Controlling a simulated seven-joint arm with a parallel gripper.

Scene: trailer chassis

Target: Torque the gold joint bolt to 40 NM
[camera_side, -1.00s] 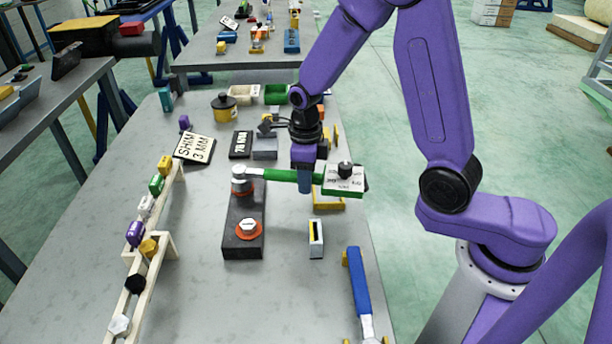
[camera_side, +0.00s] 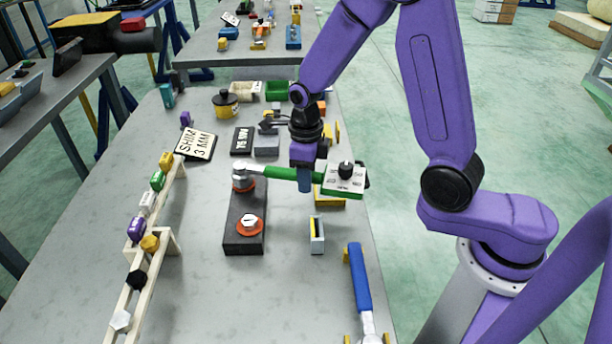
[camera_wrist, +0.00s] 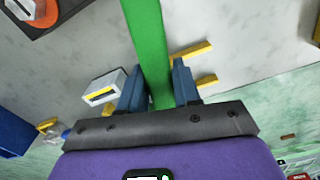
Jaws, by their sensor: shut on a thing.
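My gripper (camera_side: 305,183) is shut on the green handle of a torque wrench (camera_side: 283,174). In the wrist view, the green handle (camera_wrist: 148,45) runs between the blue fingers of my gripper (camera_wrist: 157,85). The wrench lies roughly level, with a white dial plate (camera_side: 342,180) at its right end. Its silver head sits over the far end of a dark block (camera_side: 244,208), above an orange-red ring. The bolt under the head is hidden, so I cannot tell its colour. A pale bolt head on an orange ring (camera_side: 249,225) stands at the block's near end.
A blue-handled tool (camera_side: 359,278) lies at the right table edge. A small white slotted box (camera_side: 317,235) stands between it and the block. A wooden rack (camera_side: 150,255) with coloured pieces is left. A "SHIM 3 MM" sign (camera_side: 195,145) lies behind. Bare table lies front left.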

